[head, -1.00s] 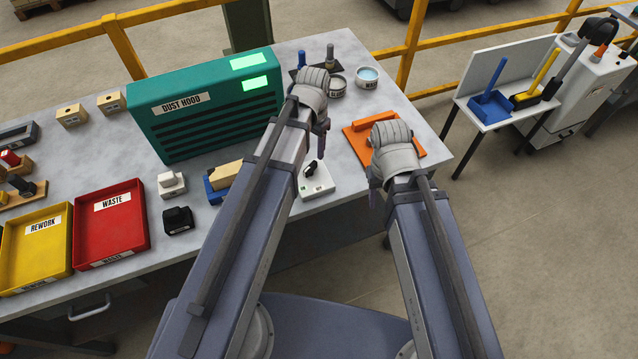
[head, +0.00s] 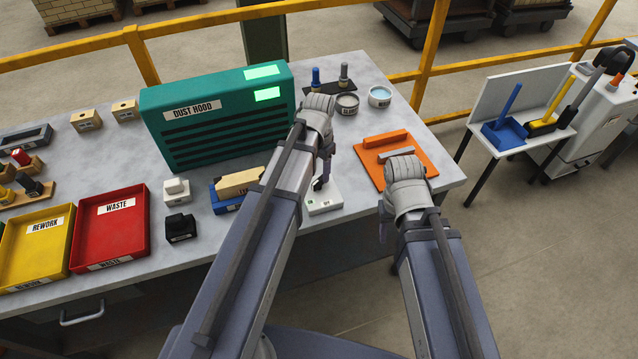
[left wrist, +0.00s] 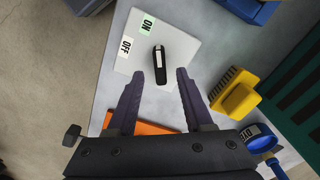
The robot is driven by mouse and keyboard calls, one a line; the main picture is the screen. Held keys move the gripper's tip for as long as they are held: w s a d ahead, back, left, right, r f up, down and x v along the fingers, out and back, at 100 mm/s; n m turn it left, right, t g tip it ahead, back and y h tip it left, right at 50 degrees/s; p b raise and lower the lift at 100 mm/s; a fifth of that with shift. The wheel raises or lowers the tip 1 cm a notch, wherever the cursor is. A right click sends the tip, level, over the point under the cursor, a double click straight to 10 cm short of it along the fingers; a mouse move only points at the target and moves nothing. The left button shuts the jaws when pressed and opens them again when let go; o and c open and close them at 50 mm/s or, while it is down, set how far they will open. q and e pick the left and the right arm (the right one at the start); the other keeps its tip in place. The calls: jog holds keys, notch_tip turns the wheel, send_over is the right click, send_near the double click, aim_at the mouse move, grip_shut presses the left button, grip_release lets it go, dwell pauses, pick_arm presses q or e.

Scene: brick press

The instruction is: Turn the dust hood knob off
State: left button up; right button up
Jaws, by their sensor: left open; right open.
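The knob (left wrist: 160,66) is a black bar with a white mark on a white switch plate (left wrist: 178,45). In the left wrist view its marked end points roughly at the green ON label (left wrist: 147,25); the white OFF label (left wrist: 127,47) is to the left. My left gripper (left wrist: 159,76) is open, its fingertips on either side of the knob's near end; contact cannot be told. The green dust hood (head: 215,115) shows two lit green panels.
An orange board (head: 375,160) lies to the right, near my right arm. In the left wrist view a yellow brush (left wrist: 236,92) is close to the right fingertip. Red tray (head: 112,222) stands further left.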

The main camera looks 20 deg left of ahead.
aim_at(319, 179)
pick_arm(q)
notch_tip(319, 179, down, 4)
jog(key=shift+r+b, duration=0.25)
jog(key=shift+b, duration=1)
grip_shut()
